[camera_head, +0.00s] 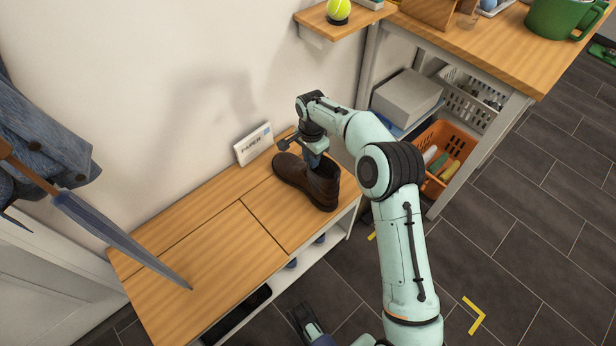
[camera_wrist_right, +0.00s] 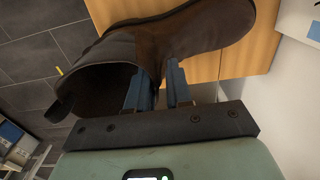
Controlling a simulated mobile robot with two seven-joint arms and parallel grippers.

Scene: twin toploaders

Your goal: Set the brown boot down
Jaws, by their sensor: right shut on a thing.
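The brown boot (camera_head: 308,181) is upright over the right part of the wooden bench top (camera_head: 210,240), with its toe toward the wall. Its sole looks level with the wood; I cannot tell for sure whether it touches. My right gripper (camera_head: 314,160) comes down from above and is shut on the boot's upper edge. In the right wrist view the two blue fingers (camera_wrist_right: 160,88) pinch the front wall of the boot's shaft (camera_wrist_right: 105,88). What seems to be my left gripper (camera_head: 310,325) is cut off at the bottom edge.
A blue umbrella (camera_head: 120,238) slants over the bench's left part. The bench middle is clear. An orange basket (camera_head: 445,158) is on the right.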

